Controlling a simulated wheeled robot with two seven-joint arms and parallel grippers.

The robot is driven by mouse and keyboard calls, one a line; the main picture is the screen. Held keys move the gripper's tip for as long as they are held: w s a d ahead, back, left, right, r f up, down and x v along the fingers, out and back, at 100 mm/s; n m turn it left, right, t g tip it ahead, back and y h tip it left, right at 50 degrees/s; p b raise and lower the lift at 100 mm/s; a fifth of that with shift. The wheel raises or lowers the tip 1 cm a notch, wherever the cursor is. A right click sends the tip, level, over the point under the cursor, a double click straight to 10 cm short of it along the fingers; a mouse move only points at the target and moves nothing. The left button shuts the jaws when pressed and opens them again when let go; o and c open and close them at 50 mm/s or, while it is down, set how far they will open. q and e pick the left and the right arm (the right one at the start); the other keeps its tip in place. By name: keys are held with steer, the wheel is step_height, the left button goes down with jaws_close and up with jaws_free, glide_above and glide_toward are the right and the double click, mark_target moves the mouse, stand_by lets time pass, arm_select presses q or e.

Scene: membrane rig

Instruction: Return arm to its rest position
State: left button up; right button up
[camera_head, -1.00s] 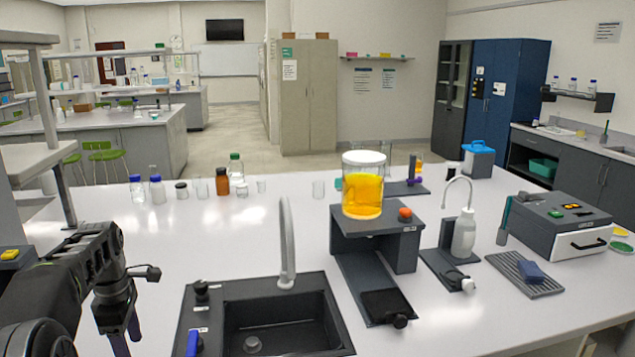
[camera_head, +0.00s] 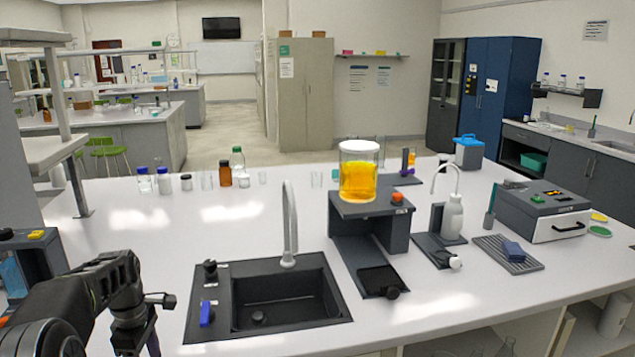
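My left arm (camera_head: 85,290) comes in at the lower left, over the bench left of the sink. Its wrist is bent downward. My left gripper (camera_head: 150,345) points down at the bottom edge of the view; its fingertips are cut off, so its opening does not show. It is apart from the bottles and the rig. My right arm and gripper are not in view. A glass jar of yellow-orange liquid (camera_head: 358,178) stands upright on a dark grey stand (camera_head: 385,235) with an orange knob.
A black sink (camera_head: 275,300) with a tall grey tap (camera_head: 289,225) lies just right of my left arm. Several bottles (camera_head: 225,175) stand behind. A wash bottle (camera_head: 452,215), ribbed mat (camera_head: 520,264) and grey device (camera_head: 540,208) stand right. The bench's left middle is clear.

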arm_select(q)
steer(key=s+d+f+m+h, duration=0.1)
steer(key=s+d+f+m, duration=0.3)
steer(key=d+f, duration=0.6)
steer(key=s+d+f+m+h, duration=0.15)
steer(key=d+f+m, duration=0.45)
steer(key=f, duration=0.7)
steer(key=s+d+f+m, duration=0.3)
steer(key=s+d+m, duration=0.1)
steer(key=s+d, duration=0.5)
steer(key=s+d+f+m+h, duration=0.1)
steer(key=s+d+f+m, duration=0.2)
steer(key=s+d, duration=0.6)
steer(key=s+f, duration=0.1)
steer(key=s, duration=0.2)
steer(key=shift+s+f+m, duration=0.25)
steer(key=shift+m, duration=0.15)
